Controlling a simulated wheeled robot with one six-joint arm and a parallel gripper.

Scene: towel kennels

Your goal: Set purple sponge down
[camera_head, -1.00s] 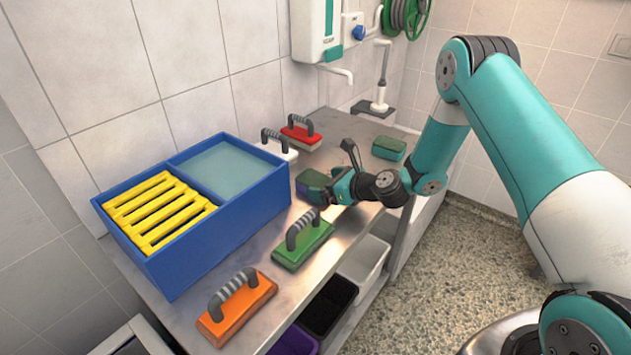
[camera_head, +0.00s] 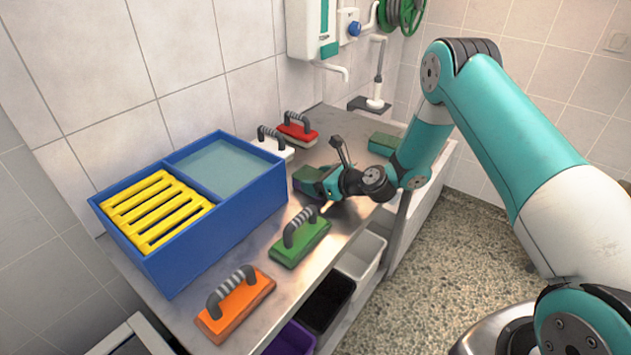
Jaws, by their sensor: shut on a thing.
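The purple sponge (camera_head: 307,188) has a green top and a dark purple lower part. It is at the middle of the metal table (camera_head: 351,222), right of the blue box. My gripper (camera_head: 321,184) comes from the right and is shut on the sponge. The sponge is at or very near the table top; I cannot tell whether it touches. The fingers and the wrist hide its right side.
A blue box (camera_head: 229,219) with a yellow rack (camera_head: 158,209) stands at left. Green (camera_head: 300,243), orange (camera_head: 235,306), red (camera_head: 298,133) and white (camera_head: 273,149) handled brushes lie around. Another green sponge (camera_head: 384,144) lies at the back right. Bins stand below the table.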

